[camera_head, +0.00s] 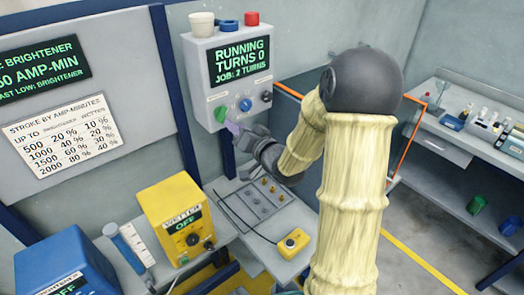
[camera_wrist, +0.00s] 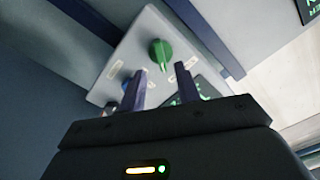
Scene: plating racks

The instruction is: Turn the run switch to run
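A grey control box (camera_head: 203,90) hangs on the wall, and its screen (camera_head: 240,61) reads "RUNNING TURNS 0 JOB: 2 TURNS". Its lower face has a green knob (camera_head: 221,113), a blue knob (camera_head: 245,104) and a black knob (camera_head: 266,97). Their labels are too small to read, so I cannot tell which is the run switch. My gripper (camera_head: 231,127) is just below the green knob. In the wrist view my gripper (camera_wrist: 161,88) has its two fingers apart with nothing between them. The green knob (camera_wrist: 160,52) is beyond the fingertips, apart from them. The blue knob (camera_wrist: 126,85) is partly behind the left finger.
A white cup (camera_head: 202,25), a blue item (camera_head: 228,25) and a red item (camera_head: 252,18) top the box. Below stand a yellow unit (camera_head: 176,215) reading "OFF", a blue unit (camera_head: 52,270) and a grey plate (camera_head: 255,203) with cables. A workbench (camera_head: 450,140) is at right.

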